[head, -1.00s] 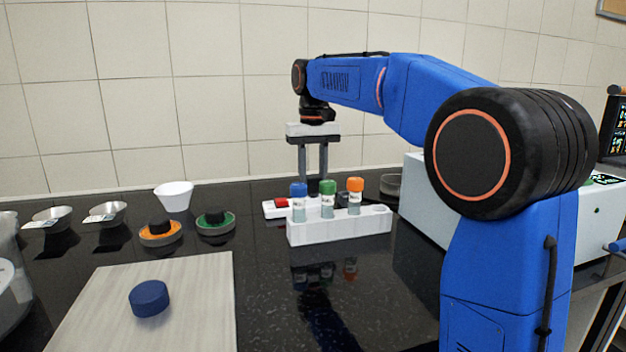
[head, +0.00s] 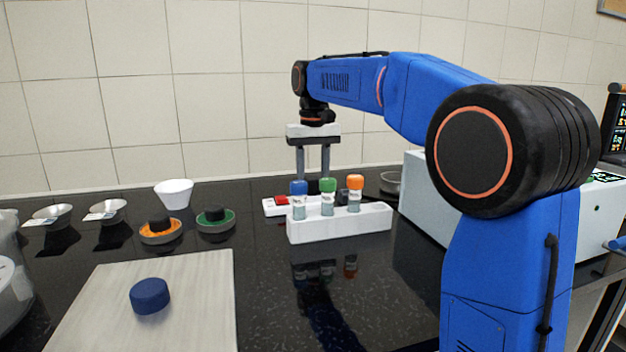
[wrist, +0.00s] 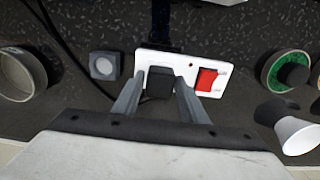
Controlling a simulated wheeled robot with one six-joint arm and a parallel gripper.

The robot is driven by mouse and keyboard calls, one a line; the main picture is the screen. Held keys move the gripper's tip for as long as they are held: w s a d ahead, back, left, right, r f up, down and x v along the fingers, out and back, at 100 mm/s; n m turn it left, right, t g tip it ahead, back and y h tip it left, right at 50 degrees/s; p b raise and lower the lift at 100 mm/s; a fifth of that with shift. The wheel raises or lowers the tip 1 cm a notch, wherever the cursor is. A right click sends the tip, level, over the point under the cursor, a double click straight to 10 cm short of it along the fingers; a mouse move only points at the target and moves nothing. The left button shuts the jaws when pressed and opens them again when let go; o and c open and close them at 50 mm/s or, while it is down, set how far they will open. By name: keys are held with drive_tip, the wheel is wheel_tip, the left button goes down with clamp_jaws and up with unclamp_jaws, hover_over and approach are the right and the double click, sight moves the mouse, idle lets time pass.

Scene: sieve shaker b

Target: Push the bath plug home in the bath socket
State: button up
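The bath socket is a white block (head: 270,209) with a red rocker switch, behind the vial rack. It also shows in the wrist view (wrist: 230,62). The bath plug is a black block (wrist: 160,84) at the left part of the socket. It appears seated or nearly so; I cannot tell whether a gap is left beneath it. My gripper (wrist: 160,79) has one finger on either side of the plug, with narrow gaps showing. In the head view my gripper (head: 313,179) points straight down, its lower end partly hidden by the vials.
A white rack (head: 340,223) with capped vials stands just in front of the socket. A small grey block (wrist: 104,65) is near the socket. A white machine (head: 425,205) stands right.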

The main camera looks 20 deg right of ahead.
sight(313, 178)
drive_tip(key=shift+o, duration=0.9)
wheel_tip(313, 178, up, 12)
drive_tip(key=shift+s, duration=0.1)
